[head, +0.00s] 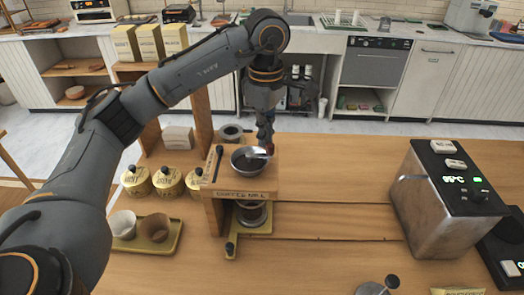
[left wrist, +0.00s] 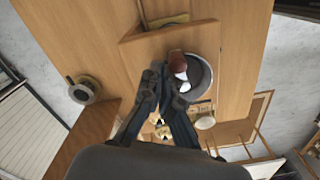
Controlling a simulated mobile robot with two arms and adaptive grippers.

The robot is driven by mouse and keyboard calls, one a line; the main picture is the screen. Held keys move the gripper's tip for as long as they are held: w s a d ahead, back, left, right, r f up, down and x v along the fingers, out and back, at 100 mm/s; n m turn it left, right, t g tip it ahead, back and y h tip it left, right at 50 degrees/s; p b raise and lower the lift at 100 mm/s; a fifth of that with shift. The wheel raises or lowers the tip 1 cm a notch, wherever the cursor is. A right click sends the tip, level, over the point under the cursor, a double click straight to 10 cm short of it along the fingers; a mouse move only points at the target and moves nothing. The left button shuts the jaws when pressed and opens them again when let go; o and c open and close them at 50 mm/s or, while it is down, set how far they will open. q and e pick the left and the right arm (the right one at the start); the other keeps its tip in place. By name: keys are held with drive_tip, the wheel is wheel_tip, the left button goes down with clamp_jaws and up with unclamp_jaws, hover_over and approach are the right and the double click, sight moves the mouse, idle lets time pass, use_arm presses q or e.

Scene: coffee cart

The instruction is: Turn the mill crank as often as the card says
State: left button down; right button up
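A small silver disc with an arm and a dark knob (head: 376,288), which looks like a crank, shows at the bottom edge of the head view; what is below it is cut off. My left gripper (head: 265,143) points down at the back right of a dark bowl (head: 240,166) on a wooden stand (head: 223,186). A piece with a red-brown end and a pale part lies at the bowl, by the fingertips. In the left wrist view my fingers (left wrist: 166,76) come close together beside this piece (left wrist: 177,61); I cannot tell whether they grip it. My right gripper is out of view.
A label (head: 241,194) on the stand's front reads "COFFEE" and a number I cannot read surely. A glass vessel (head: 251,214) stands under it. Lidded jars (head: 136,181) and a tray with cups (head: 171,243) are left. A metal machine (head: 428,215) stands right; the tabletop between is clear.

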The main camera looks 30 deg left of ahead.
use_arm(q)
drive_tip(key=shift+w+a+r, duration=0.1)
drive_tip(key=shift+w+a, duration=0.1)
drive_tip(key=shift+w, duration=0.3)
wheel_tip(320, 180, up, 7)
drive_tip(key=p, duration=0.5)
idle(0.3)
drive_tip(key=shift+s, duration=0.1)
idle(0.4)
